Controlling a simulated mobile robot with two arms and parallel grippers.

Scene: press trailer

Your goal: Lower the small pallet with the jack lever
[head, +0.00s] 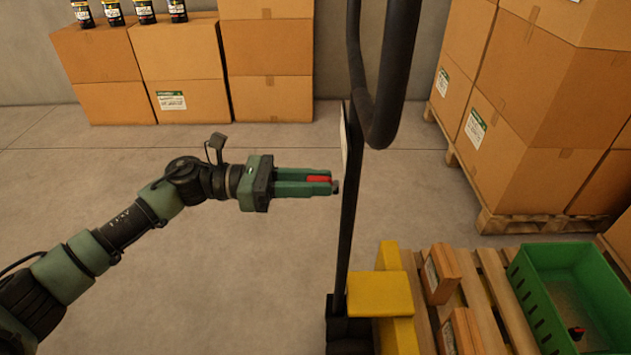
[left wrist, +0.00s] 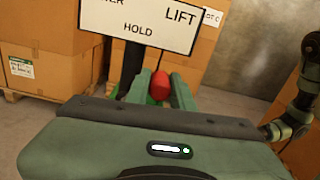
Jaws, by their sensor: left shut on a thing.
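My left gripper (head: 332,182) is shut on the red knob of the jack lever (head: 318,179), left of the jack's dark upright. In the left wrist view the red knob (left wrist: 160,84) sits between the green fingers, below a white sign (left wrist: 138,24) reading HOLD and LIFT, its left word partly cut off. The pallet jack (head: 379,295) has a yellow body and a black loop handle (head: 383,110). The small wooden pallet (head: 490,290) is right of the yellow body, its lower side out of view. My right gripper is not in view.
A green crate (head: 541,300) and small cardboard boxes (head: 440,272) are on the small pallet. Large boxes (head: 540,130) stand on another pallet (head: 510,222) at the right. More boxes (head: 182,60), with several dark jars on top, line the back wall. The floor (head: 240,260) around my left arm is clear.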

